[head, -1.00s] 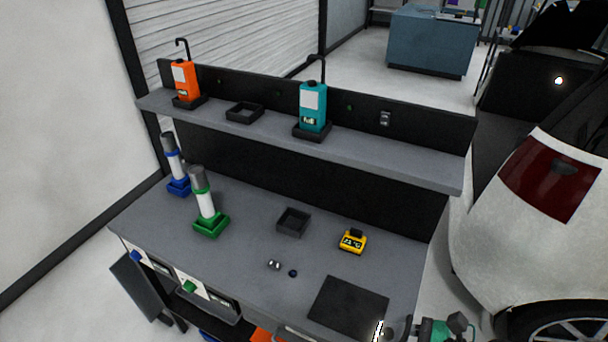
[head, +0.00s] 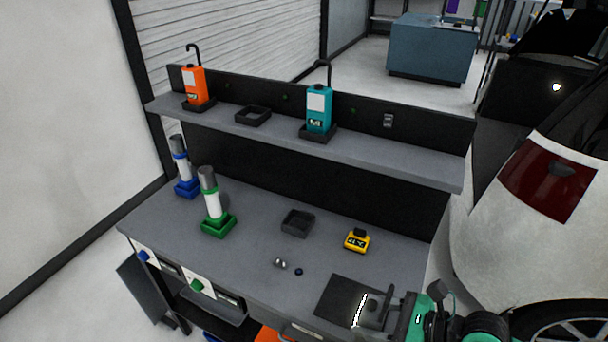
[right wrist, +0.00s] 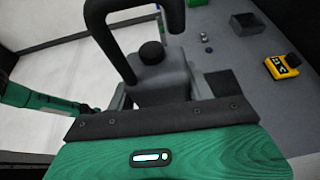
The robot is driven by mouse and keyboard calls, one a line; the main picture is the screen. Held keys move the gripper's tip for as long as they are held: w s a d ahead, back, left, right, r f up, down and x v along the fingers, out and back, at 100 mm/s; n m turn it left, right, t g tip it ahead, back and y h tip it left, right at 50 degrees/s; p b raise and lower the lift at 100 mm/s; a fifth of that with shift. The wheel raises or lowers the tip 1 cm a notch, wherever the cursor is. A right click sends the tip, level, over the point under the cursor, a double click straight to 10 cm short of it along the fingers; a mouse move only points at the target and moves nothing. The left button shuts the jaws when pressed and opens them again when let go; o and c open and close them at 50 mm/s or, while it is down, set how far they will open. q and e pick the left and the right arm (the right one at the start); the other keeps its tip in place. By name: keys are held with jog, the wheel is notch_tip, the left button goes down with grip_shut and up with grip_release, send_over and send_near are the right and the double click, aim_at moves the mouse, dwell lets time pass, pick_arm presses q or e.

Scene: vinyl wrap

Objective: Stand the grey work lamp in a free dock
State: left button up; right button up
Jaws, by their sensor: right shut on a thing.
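My right gripper (head: 393,312) is shut on the grey work lamp (head: 374,304), over the dark mat at the bench's front right. In the right wrist view the lamp (right wrist: 160,82) shows its grey body, black knob and black hook; its lower part is hidden. An empty black dock (head: 252,116) is on the shelf between the orange lamp (head: 195,88) and the teal lamp (head: 319,112), which both stand in docks. A square dark tray (head: 297,223) on the bench is empty. Part of a green arm, seemingly my left, shows in the right wrist view; its fingers are unclear.
A yellow device (head: 357,241) sits right of the tray. Small metal parts (head: 281,263) lie in front of it. Green-based (head: 216,224) and blue-based (head: 186,188) cylinders stand at left. The dark mat (head: 340,300) lies front right. A white car is at right.

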jog(key=w+d+r+m+t+h, duration=0.25)
jog(key=w+r, duration=0.25)
jog(key=w, duration=0.3)
jog(key=w+d+f+m+t+h, duration=0.1)
jog(key=w+d+m+t+h, duration=0.1)
jog(key=d, duration=0.4)
jog(key=shift+w+f+m+t+h, duration=0.35)
jog(key=shift+m+t, duration=0.2)
jog(key=shift+m, duration=0.6)
